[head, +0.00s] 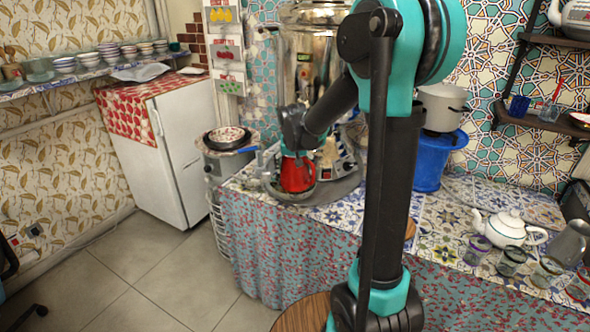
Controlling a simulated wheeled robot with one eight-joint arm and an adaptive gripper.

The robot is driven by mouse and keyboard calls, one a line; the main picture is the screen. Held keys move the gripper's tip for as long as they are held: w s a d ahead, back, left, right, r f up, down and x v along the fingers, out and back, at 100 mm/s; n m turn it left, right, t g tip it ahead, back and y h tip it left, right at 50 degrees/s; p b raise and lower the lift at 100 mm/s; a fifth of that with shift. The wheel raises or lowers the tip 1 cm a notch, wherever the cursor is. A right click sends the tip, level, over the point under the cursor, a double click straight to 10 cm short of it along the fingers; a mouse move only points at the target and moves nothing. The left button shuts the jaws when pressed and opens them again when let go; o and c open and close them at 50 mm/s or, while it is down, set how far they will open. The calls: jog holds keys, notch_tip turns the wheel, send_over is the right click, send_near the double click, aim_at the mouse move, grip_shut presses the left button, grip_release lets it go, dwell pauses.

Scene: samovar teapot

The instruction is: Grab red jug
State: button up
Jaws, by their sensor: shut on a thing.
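The red jug (296,176) stands upright in a shallow dish (318,192) near the left end of the tiled counter, in front of the large shiny samovar (306,62). My gripper (297,156) comes down from above onto the top of the jug and is shut on it. The gripper and wrist hide the jug's top, and the fingertips are hard to make out. My arm crosses the middle of the head view and hides part of the counter.
A white teapot (505,228), a grey pitcher (568,242) and several small glasses stand on the counter at right. A blue bucket (431,165) bears a lidded pot (443,106). A white fridge (172,150) stands at left.

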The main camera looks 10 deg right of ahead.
jog(key=s+a+r, duration=0.2)
jog(key=s+r, duration=0.3)
jog(key=s, duration=0.6)
jog(key=shift+r, duration=0.4)
